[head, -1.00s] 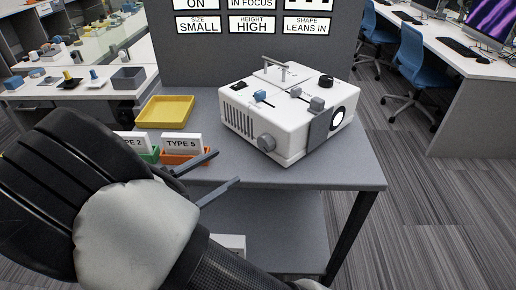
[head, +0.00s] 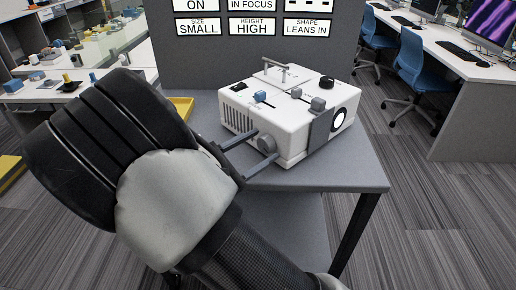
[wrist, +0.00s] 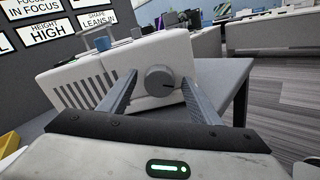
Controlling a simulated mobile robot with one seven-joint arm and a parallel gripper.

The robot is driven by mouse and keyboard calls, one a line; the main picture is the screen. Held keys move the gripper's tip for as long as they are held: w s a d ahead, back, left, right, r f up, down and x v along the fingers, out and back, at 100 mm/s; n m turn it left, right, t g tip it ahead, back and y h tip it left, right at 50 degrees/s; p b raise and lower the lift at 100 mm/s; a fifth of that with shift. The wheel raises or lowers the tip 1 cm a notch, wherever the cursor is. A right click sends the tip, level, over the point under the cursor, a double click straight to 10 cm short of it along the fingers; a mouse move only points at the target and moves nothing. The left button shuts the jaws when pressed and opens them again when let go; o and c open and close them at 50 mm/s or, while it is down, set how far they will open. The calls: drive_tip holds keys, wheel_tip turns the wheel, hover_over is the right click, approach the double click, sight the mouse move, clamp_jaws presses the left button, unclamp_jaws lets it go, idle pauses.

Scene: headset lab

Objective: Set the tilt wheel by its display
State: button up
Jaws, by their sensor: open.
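The white projector (head: 290,115) stands on the grey table. Its grey round wheel (head: 266,144) is on the front side near the corner; it also shows in the wrist view (wrist: 160,80), with a dark line pointing right. My gripper (head: 268,143) is open, its two fingers on either side of the wheel. In the wrist view a gap shows between each finger and the wheel; I cannot tell how deep the fingertips reach. The display (head: 308,28) behind reads "SIZE SMALL", "HEIGHT HIGH" and "SHAPE LEANS IN". Its top row is partly cut off, with "ON" and "IN FOCUS" readable.
On the projector are a blue-capped slider (head: 260,96), grey sliders (head: 317,103), a black knob (head: 326,82) and a top handle (head: 275,72). A yellow tray (head: 181,106) is mostly hidden by my arm. The table's right part (head: 350,170) is clear.

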drive_tip(key=c, duration=1.1)
drive_tip(key=shift+o, duration=0.2)
drive_tip(key=shift+r+n+p, duration=0.2)
drive_tip(key=shift+n+p, duration=0.1)
drive_tip(key=shift+p, duration=0.35)
drive_tip(key=shift+r+p, duration=0.1)
drive_tip(key=shift+p, duration=0.4)
drive_tip(key=shift+n+p, duration=0.9)
drive_tip(key=shift+p, duration=0.3)
drive_tip(key=n+p, duration=0.2)
drive_tip(key=p, duration=0.1)
drive_tip(key=shift+n+p, duration=0.3)
drive_tip(key=shift+a+f+n+p, duration=0.1)
drive_tip(key=shift+f+n+p, duration=0.15)
drive_tip(key=shift+n+p, duration=0.55)
